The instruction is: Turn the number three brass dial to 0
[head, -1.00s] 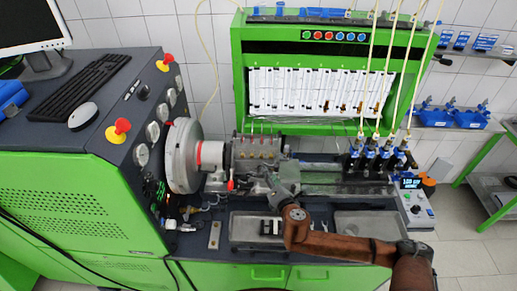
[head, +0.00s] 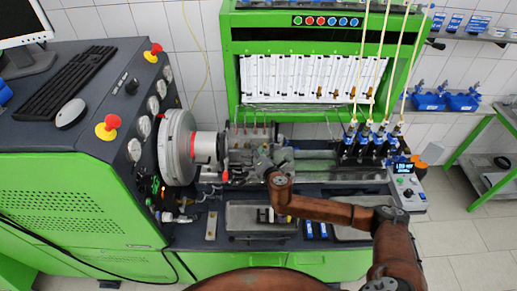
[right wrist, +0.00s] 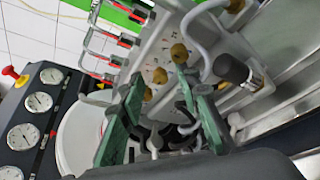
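Several small brass dials show in the right wrist view on the pale face of the pump block. One brass dial (right wrist: 179,52) is near the middle, another brass dial (right wrist: 160,75) is lower left of it, and a further brass dial (right wrist: 233,5) is at the top edge. I cannot tell which is number three, nor read their settings. In the head view the pump block (head: 240,140) sits right of the big round chuck. My right gripper (right wrist: 165,112) is open, its green finger pads apart, in front of the block. My left gripper is not in view.
A round metal chuck (head: 176,148) stands left of the block. Metal tubes with red fittings (right wrist: 105,58) rise beside the dials. Dark injectors with blue parts (head: 365,142) stand at the right. A metal tray (head: 238,216) lies in front.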

